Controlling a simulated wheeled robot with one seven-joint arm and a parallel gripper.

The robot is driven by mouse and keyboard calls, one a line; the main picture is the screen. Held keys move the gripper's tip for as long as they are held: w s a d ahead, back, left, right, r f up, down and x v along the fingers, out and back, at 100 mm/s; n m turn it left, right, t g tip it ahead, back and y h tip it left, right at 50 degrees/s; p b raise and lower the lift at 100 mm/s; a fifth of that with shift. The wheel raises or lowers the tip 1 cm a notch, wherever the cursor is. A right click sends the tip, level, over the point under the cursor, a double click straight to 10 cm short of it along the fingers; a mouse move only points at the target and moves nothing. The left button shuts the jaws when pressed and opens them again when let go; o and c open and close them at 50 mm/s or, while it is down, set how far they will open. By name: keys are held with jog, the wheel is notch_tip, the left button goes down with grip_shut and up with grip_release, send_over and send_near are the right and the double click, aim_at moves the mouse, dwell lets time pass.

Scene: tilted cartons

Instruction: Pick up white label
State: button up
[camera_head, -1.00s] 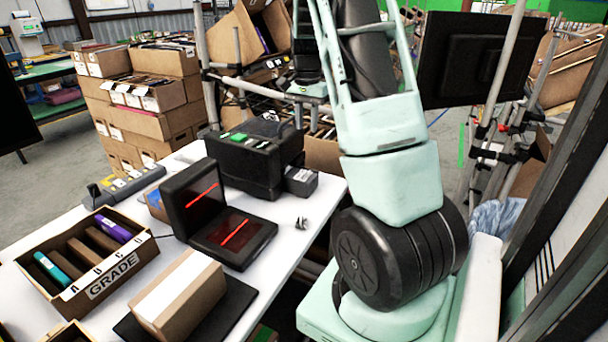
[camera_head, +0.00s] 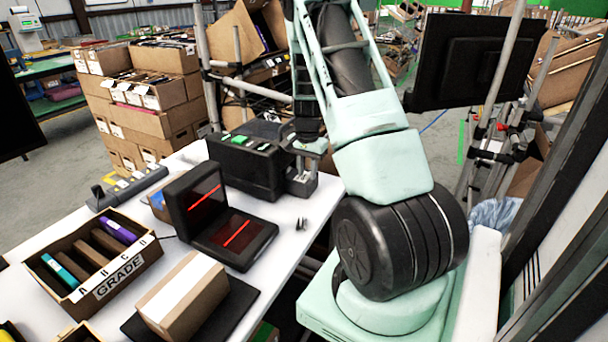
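A small grey box (camera_head: 301,186) stands on the white table beside a black machine with green buttons (camera_head: 250,158). A small pale patch that may be the white label (camera_head: 302,177) shows on this grey box; it is too small to be sure. My gripper (camera_head: 303,165) points down right over the grey box, close to it. Its fingers are small and dark here, so I cannot tell whether they are open, shut or touching anything.
A carton with a white strip (camera_head: 187,291) sits on a black mat (camera_head: 238,310). A black scanner with red lines (camera_head: 236,240) stands behind it. A GRADE box (camera_head: 120,276) with several items is at left. A small metallic object (camera_head: 302,224) lies near the table's right edge.

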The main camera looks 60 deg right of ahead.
jog(key=shift+f, duration=0.35)
grip_shut()
